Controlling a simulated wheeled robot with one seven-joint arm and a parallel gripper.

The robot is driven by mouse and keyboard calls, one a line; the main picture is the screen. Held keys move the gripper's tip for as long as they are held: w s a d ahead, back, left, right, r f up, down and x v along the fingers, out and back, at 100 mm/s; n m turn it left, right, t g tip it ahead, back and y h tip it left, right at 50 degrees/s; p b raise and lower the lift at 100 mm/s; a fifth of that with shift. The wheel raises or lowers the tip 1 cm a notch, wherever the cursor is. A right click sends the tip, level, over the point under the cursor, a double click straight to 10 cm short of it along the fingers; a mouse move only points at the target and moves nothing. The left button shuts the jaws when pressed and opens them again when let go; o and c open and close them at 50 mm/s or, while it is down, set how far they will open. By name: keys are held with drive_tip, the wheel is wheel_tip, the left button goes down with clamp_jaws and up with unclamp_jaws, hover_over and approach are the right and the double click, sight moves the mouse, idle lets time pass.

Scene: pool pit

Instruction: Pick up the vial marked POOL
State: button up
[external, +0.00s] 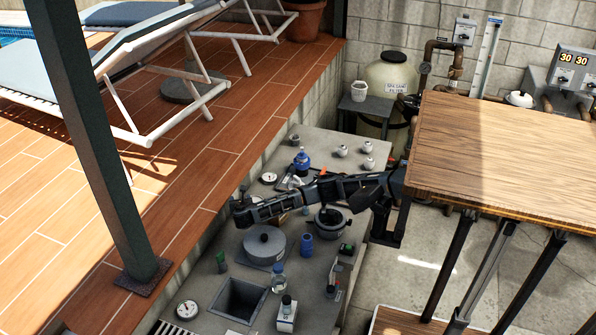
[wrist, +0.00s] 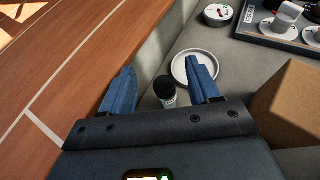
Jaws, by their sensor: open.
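A small vial (wrist: 166,92) with a black cap and a pale label stands between my open fingers in the wrist view. Its lower part is hidden by my gripper's body, and I cannot read its label. My gripper (wrist: 160,70) has its two blue fingers spread apart, one on each side of the vial with gaps, and holds nothing. In the external view my gripper (external: 238,211) reaches left over the grey counter (external: 215,285), near the deck edge. I cannot make out this vial there.
A white dish (wrist: 190,66) lies just beyond the vial, close to my right finger. A cardboard box (wrist: 292,104) stands to the right, with a dark tray (wrist: 262,32) behind. The raised wooden deck (wrist: 55,70) borders the left. A grey round lid (external: 265,243) sits near my arm.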

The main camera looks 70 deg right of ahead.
wheel_tip(320, 180, down, 4)
drive_tip(key=shift+r, duration=0.2)
drive_tip(key=shift+x, duration=1.1)
drive_tip(key=shift+w+d+f, duration=0.15)
drive_tip(key=shift+d+f, duration=0.05)
drive_tip(key=shift+d, duration=0.1)
drive_tip(key=c, duration=1.1)
drive_tip(key=shift+o, duration=0.2)
